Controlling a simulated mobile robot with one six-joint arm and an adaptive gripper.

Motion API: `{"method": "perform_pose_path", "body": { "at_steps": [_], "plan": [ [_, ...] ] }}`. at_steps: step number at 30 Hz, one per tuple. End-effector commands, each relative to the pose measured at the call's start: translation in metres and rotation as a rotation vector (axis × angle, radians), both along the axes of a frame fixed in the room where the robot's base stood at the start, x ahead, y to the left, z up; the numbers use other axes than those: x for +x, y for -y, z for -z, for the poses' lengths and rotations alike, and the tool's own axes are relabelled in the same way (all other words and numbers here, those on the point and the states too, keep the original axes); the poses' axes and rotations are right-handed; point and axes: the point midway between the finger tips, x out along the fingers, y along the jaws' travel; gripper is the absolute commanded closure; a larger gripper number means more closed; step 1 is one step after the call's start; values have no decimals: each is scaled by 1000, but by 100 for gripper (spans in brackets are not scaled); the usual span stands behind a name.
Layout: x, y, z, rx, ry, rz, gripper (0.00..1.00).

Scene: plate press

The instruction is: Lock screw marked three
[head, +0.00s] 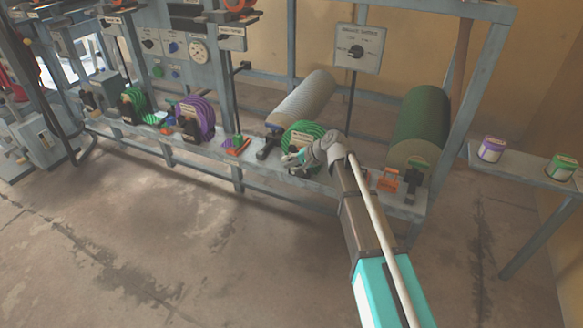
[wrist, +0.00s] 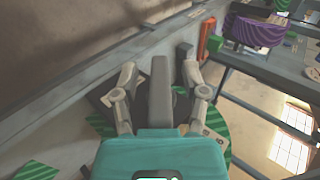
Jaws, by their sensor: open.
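My gripper (head: 296,158) is at the front of the green-striped disc (head: 305,134) on the rack's lower shelf. In the wrist view, my gripper (wrist: 159,76) is open, with one finger on each side of a grey upright bar (wrist: 161,95). I cannot tell whether the fingers touch the bar, or whether it is the handle of the screw. A dark plate and part of the green-striped disc (wrist: 215,125) show behind my gripper. No mark three is readable in either view. Dark clamp-like parts stand along the shelf, one of them (head: 268,149) left of my gripper.
A purple-striped disc (head: 196,118) is further left. An orange part (head: 388,180) sits right of my arm. A side table (head: 530,168) holds cans. The floor in front is clear.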

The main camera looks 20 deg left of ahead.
Motion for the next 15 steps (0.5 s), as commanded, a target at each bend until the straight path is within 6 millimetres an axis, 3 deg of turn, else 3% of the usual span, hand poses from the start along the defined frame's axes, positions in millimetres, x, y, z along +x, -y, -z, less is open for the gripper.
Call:
{"method": "perform_pose_path", "body": {
  "at_steps": [8,15],
  "plan": [
    [0,-1,0,0,0,0,43],
    [0,-1,0,0,0,0,84]
  ]
}}
